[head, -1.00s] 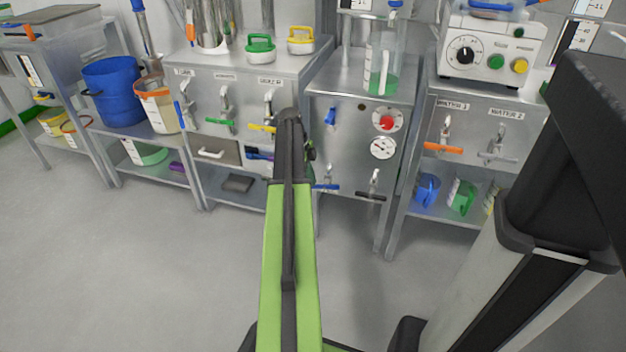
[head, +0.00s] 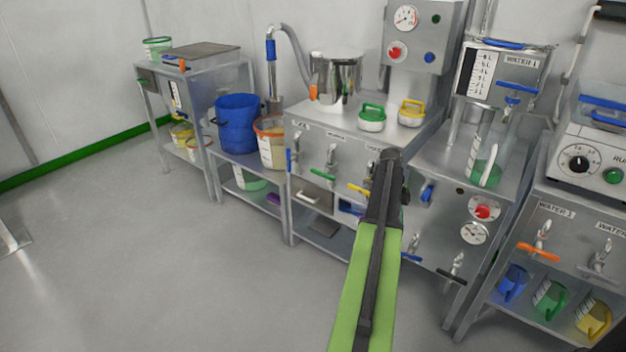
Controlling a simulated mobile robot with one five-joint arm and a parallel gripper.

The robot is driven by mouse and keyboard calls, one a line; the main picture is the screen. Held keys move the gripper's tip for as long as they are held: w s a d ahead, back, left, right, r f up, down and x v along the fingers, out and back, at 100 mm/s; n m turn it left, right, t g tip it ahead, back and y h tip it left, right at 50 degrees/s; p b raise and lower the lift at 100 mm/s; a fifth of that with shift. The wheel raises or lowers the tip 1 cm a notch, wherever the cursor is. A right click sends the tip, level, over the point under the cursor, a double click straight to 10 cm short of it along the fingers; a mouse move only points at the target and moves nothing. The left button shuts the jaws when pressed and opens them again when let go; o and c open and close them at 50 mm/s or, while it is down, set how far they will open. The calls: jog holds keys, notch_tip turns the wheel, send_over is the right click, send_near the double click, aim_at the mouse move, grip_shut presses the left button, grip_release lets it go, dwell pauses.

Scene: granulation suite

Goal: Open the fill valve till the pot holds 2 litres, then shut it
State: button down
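A shiny steel pot (head: 335,80) stands on the steel cabinet (head: 340,125) left of centre, beside a curved pipe with a blue grip (head: 271,52). Its contents and level do not show. The cabinet front carries taps with a blue handle (head: 289,160), a green handle (head: 322,174) and a yellow handle (head: 359,189). Their labels are too small to read, and I cannot tell which is the fill valve. My gripper (head: 391,156) is in front of the cabinet's right end, right of the yellow handle. Its fingers are seen from behind, so its opening is hidden.
A blue bucket (head: 238,122) stands left. The floor (head: 180,260) is clear at left.

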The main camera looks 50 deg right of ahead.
jog(key=p+v, duration=0.4)
jog(key=v, duration=0.1)
jog(key=w+a+r+n+t+p, duration=0.1)
jog(key=w+a+r+n+p, duration=0.4)
jog(key=w+a, duration=0.5)
jog(key=w+a+r+n+p, duration=0.4)
jog(key=w+a+n, duration=0.3)
jog(key=w+a, duration=0.35)
jog(key=w+a+n+t, duration=0.1)
jog(key=w+a+n, duration=0.25)
jog(key=a, duration=0.55)
jog(key=w+a+n, duration=0.2)
jog(key=a+n, duration=0.3)
jog(key=a, duration=0.4)
jog(key=w+a+n+t, duration=0.1)
jog(key=w+a+n, duration=0.25)
jog(key=a, duration=0.65)
jog(key=s+a+n, duration=0.2)
jog(key=a+n, duration=0.9)
jog(key=a, duration=0.9)
jog(key=shift+f, duration=0.25)
